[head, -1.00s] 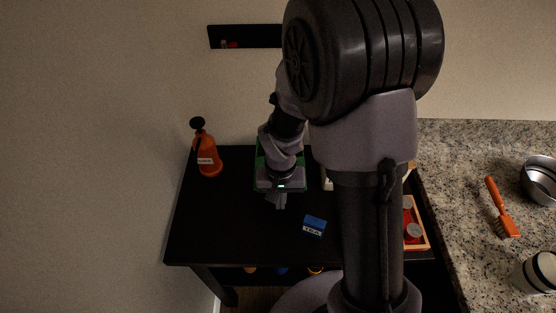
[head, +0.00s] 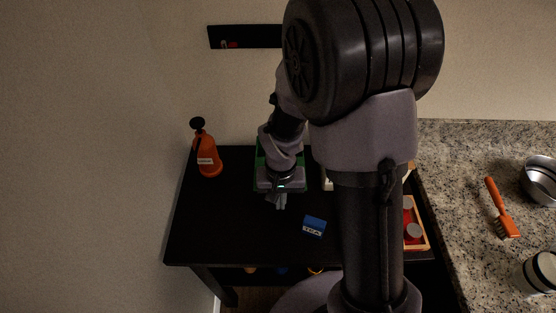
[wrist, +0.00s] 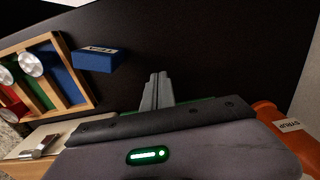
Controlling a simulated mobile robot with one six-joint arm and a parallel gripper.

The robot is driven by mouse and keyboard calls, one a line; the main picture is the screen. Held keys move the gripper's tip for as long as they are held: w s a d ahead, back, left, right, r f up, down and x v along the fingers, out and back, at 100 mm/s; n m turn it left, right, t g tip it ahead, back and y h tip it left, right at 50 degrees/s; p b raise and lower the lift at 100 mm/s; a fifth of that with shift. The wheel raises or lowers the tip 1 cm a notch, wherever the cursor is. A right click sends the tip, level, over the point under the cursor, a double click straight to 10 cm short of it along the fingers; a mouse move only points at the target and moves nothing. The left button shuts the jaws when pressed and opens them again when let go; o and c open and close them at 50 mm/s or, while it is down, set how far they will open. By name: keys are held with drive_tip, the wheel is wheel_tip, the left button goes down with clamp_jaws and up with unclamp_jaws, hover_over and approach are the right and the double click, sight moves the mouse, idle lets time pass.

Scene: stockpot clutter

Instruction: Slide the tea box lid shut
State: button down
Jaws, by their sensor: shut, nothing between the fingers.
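The tea box (head: 314,227) is a small blue box with a white TEA label, on the black table right of and nearer the front than my gripper. It also shows in the wrist view (wrist: 97,60), left of the fingers, with a pale label on it. I cannot make out the lid's edge or how far it is open. My gripper (head: 280,203) is shut and empty, pointing down over the table, apart from the box. Its closed fingers show in the wrist view (wrist: 158,82).
An orange syrup bottle (head: 208,160) stands at the back left. A wooden tray (wrist: 88,92) with red, green and blue sections and silver-topped jars lies beyond the box, partly hidden by my arm in the head view. The table's front left is clear.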

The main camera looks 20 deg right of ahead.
idle(0.3)
drive_tip(key=shift+w+d+p, duration=0.35)
drive_tip(key=shift+w+d, duration=0.25)
drive_tip(key=shift+w, duration=1.3)
drive_tip(key=shift+w+d+p, duration=0.4)
drive_tip(key=shift+w+d, duration=0.25)
drive_tip(key=shift+w, duration=1.25)
drive_tip(key=shift+w+d+p, duration=0.35)
drive_tip(key=shift+w+d, duration=0.25)
drive_tip(key=shift+w, duration=1.3)
drive_tip(key=r+p, duration=0.1)
drive_tip(key=r, duration=0.1)
drive_tip(key=s+r+p, duration=0.1)
drive_tip(key=r+p, duration=0.1)
drive_tip(key=r, duration=0.1)
drive_tip(key=r+p, duration=0.2)
drive_tip(key=r, duration=0.1)
drive_tip(key=shift+s+a+r, duration=0.1)
drive_tip(key=shift+s+a, duration=0.15)
